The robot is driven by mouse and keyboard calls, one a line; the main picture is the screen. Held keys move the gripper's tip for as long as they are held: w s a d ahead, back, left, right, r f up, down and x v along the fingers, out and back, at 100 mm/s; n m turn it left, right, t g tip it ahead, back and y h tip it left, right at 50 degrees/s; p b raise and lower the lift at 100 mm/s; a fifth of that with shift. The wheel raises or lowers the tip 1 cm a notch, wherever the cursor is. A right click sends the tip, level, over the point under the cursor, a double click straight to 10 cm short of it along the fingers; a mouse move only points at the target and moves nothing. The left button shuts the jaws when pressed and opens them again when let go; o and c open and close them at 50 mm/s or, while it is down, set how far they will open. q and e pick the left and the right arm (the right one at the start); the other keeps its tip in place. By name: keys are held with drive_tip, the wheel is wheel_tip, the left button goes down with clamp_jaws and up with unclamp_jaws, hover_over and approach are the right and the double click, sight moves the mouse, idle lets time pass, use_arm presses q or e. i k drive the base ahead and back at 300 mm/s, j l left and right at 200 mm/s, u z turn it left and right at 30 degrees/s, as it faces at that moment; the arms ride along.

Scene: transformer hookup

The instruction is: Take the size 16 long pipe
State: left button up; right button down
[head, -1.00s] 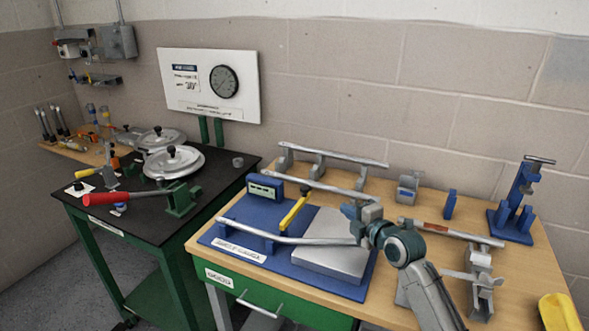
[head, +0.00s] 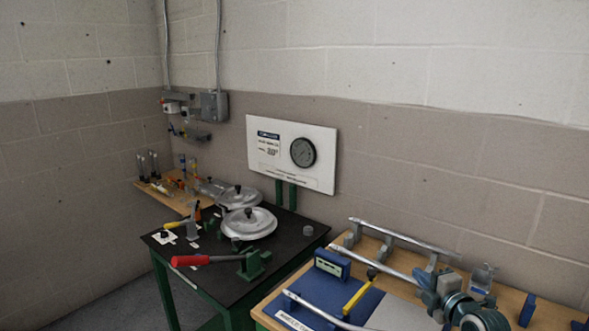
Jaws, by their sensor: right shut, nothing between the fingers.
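Several long, pale metal pipes lie on the wooden bench at lower right. The back pipe (head: 400,236) rests across grey stands. A middle pipe (head: 375,262) runs toward my right gripper (head: 428,285), which overlaps its right end in the picture. A front pipe (head: 318,308) lies over the blue mat and is cut off by the bottom edge. No size marks are readable, so I cannot tell which is size 16. My right gripper is shut and empty; its fingertips are small and partly unclear. My left gripper is not in view.
The bench also holds a blue mat (head: 364,304), a blue gauge box (head: 332,264) and a yellow-handled tool (head: 360,291). A black-topped table (head: 290,242) on the left carries a red-handled tool (head: 205,260) and round metal lids (head: 248,223). A sign board (head: 290,153) stands behind.

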sight(347, 326)
drive_tip(key=k+j, duration=0.15)
drive_tip(key=j, duration=0.25)
drive_tip(key=k+j, duration=0.15)
drive_tip(key=j, duration=0.25)
drive_tip(key=k+j, duration=0.15)
drive_tip(key=j, duration=0.25)
drive_tip(key=k+j, duration=0.1)
drive_tip(key=j, duration=0.3)
drive_tip(key=k+j, duration=0.15)
drive_tip(key=j, duration=0.25)
